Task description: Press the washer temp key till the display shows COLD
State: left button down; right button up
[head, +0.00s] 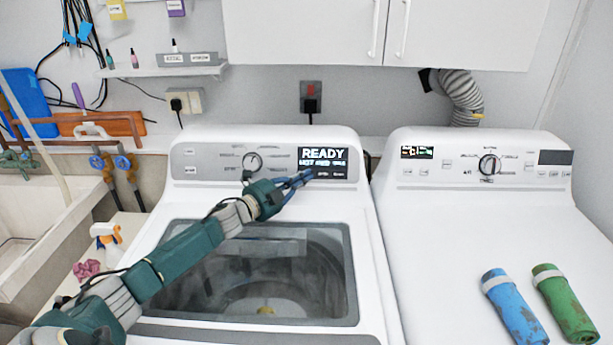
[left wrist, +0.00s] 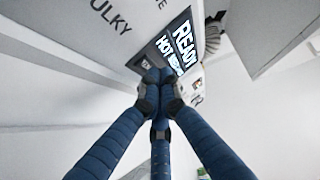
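The washer (head: 190,205) is the left white machine with a glass lid. Its lit display (head: 323,156) reads READY in large letters, with a smaller second line that seems to start with HOT. In the left wrist view the display (left wrist: 178,45) is seen tilted, reading READY and HOT. Small keys (head: 330,175) sit just below it; their labels are too small to read. My left gripper (head: 308,175) has its blue fingertips at the lower left of the display. In the left wrist view its fingers (left wrist: 156,76) are together and hold nothing. Contact with the panel cannot be told.
The dial (head: 252,161) is left of the display. A dryer (head: 400,220) stands to the right, with a blue roll (head: 512,305) and a green roll (head: 565,302) on top. A white cabinet (head: 300,30) hangs above. A sink (head: 40,215) is at the left.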

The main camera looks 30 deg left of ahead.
dwell(0.4)
pick_arm(q)
jog(key=shift+w+a+f, duration=0.15)
jog(key=shift+w+a, duration=0.05)
jog(key=shift+w, duration=0.05)
dwell(0.6)
jog(key=shift+s+d+r+p, duration=0.3)
jog(key=shift+s+d+p, duration=0.1)
jog(key=shift+s, duration=0.2)
jog(key=s+p, duration=0.1)
jog(key=s+d+r+p, duration=0.1)
jog(key=s+d+p, duration=0.1)
jog(key=s, duration=0.1)
jog(key=shift+d+r+p, duration=0.2)
jog(key=shift+r+p, duration=0.1)
jog(key=shift+p, duration=0.05)
dwell(0.7)
